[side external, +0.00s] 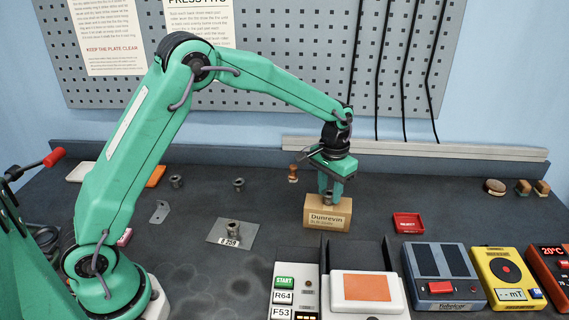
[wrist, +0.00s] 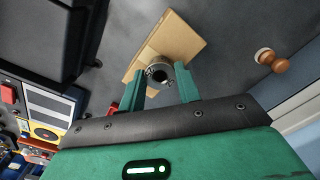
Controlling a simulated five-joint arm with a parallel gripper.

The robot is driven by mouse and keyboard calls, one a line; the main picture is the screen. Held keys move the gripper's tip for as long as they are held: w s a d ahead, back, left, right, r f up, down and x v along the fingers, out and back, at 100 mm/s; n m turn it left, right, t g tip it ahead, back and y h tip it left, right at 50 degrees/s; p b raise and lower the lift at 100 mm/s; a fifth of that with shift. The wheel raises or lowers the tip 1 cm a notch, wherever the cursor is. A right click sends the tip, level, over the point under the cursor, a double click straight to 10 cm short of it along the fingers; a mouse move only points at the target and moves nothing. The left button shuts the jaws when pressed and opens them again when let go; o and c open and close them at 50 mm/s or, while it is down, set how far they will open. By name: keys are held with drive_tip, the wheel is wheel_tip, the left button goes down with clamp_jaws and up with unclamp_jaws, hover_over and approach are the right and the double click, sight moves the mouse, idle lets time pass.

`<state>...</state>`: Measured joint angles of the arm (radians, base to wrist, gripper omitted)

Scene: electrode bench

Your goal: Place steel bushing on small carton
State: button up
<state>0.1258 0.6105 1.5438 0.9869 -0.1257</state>
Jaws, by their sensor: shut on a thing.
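The small carton (side external: 328,220), a tan box labelled "Dunrevin", stands on the dark bench right of centre in the side view. Its tan top also shows in the wrist view (wrist: 178,37). My gripper (side external: 329,192) points down directly over the carton. In the wrist view, its two green fingers (wrist: 160,80) are shut on the steel bushing (wrist: 157,71), a grey ring with a dark bore. The bushing is upright over the carton's top. In the side view it is mostly hidden by the fingers, and I cannot tell whether it touches the carton.
Other grey bushings stand further left, one on a marked metal plate (side external: 218,238). Boxy devices, including a yellow meter (side external: 507,278), line the front right.

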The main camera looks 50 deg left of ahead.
drive_tip(key=shift+f, duration=0.1)
drive_tip(key=o, duration=1)
wheel_tip(320, 180, up, 12)
idle(0.4)
idle(0.5)
